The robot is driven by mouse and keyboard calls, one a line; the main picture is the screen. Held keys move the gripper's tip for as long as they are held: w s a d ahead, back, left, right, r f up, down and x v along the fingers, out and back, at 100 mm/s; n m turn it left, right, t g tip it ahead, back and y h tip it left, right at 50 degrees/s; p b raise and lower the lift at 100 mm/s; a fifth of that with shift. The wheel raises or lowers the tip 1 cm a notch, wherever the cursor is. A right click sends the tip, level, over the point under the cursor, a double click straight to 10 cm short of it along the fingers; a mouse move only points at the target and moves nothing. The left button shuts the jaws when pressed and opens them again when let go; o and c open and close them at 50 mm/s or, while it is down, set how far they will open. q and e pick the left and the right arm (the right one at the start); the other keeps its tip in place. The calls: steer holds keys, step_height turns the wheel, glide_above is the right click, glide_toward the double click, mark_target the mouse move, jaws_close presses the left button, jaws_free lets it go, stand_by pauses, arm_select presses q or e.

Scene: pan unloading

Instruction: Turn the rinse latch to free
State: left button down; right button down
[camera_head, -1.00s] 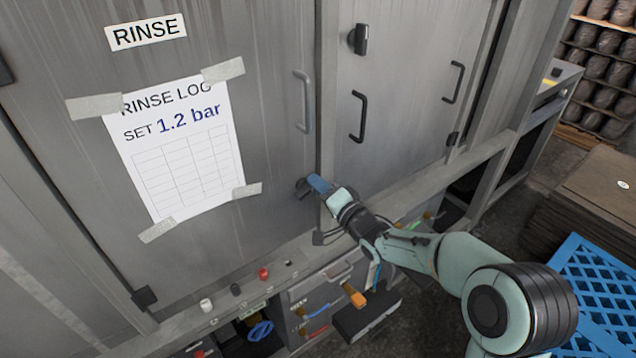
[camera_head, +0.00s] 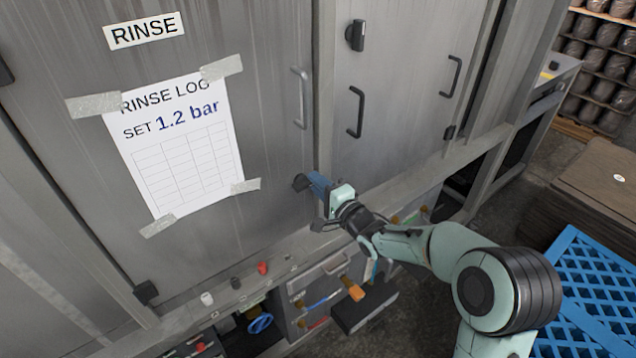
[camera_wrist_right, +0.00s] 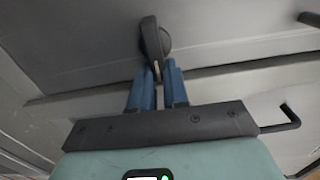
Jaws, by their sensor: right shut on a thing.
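The rinse latch is a small dark knob (camera_head: 301,182) low on the right edge of the grey rinse door (camera_head: 60,120). In the right wrist view it shows as a dark lever (camera_wrist_right: 151,40) on a round base, its lower end between the blue fingers. My right gripper (camera_head: 318,184) reaches it from the right and is shut on the lever; it also shows in the right wrist view (camera_wrist_right: 157,82). The fingers partly hide the latch in the head view. My left gripper is not in view.
A light door handle (camera_head: 301,97) stands above the latch. The neighbouring door has a dark latch (camera_head: 356,35) and black handles (camera_head: 356,114). A ledge with small knobs (camera_head: 262,268) runs below. A blue crate (camera_head: 590,300) stands at the lower right.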

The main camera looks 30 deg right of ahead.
steer(key=shift+f, duration=0.1)
steer(key=c, duration=1.1)
jaws_free()
steer(key=s, duration=0.9)
steer(key=s+d, duration=0.1)
steer(key=s, duration=0.3)
steer(key=shift+s, duration=0.15)
